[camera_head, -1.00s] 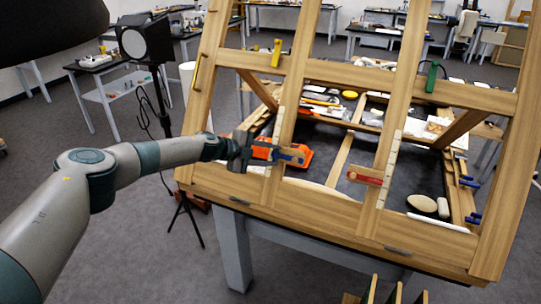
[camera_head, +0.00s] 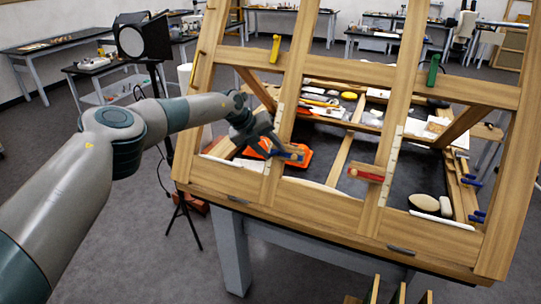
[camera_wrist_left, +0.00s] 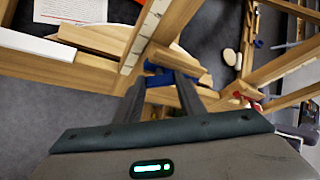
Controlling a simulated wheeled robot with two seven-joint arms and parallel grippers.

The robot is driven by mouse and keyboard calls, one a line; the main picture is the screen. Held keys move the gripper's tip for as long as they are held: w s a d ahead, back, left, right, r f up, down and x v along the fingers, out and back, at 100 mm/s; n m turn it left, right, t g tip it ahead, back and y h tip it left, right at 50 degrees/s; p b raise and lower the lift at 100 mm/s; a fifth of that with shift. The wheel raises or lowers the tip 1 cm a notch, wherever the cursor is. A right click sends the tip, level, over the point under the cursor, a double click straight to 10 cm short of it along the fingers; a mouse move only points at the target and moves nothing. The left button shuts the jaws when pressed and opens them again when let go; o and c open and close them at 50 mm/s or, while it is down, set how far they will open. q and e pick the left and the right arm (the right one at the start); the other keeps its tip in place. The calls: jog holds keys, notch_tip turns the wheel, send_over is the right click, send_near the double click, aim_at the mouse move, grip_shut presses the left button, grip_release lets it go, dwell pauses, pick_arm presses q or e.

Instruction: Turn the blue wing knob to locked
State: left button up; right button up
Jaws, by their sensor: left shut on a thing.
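The blue wing knob (camera_head: 292,156) sits on the near left upright of the wooden frame (camera_head: 330,205), beside a pale marked strip. My left gripper (camera_head: 272,147) reaches down to it from the upper left and is shut on it. In the left wrist view the blue knob (camera_wrist_left: 158,81) shows between the two dark fingers, partly hidden by them. I cannot read a locked mark on the strip. My right gripper is not in view.
A yellow knob (camera_head: 276,48) and a green knob (camera_head: 433,70) are higher up. An orange tool (camera_head: 300,158) lies behind the frame. A lamp on a stand (camera_head: 143,38) is at the left.

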pick_arm(q)
jog(key=m+y+b, duration=0.1)
jog(key=m+b, duration=0.1)
jog(key=b, duration=0.1)
jog(key=m+y+b, duration=0.1)
jog(key=m+b, duration=0.1)
jog(key=b, duration=0.1)
jog(key=shift+d+f+y, duration=0.2)
jog(key=shift+d+y, duration=0.15)
jog(key=shift+y, duration=0.05)
jog(key=shift+s+r+m+t+y+b, duration=0.15)
jog(key=shift+m+y+b, duration=0.2)
jog(key=shift+b, duration=0.25)
jog(key=shift+r+m+t+y+b, duration=0.15)
jog(key=shift+m+y+b, duration=0.1)
jog(key=shift+m+b, duration=0.25)
jog(key=shift+f, duration=0.1)
jog(key=o, duration=1)
jog(key=shift+o, duration=0.2)
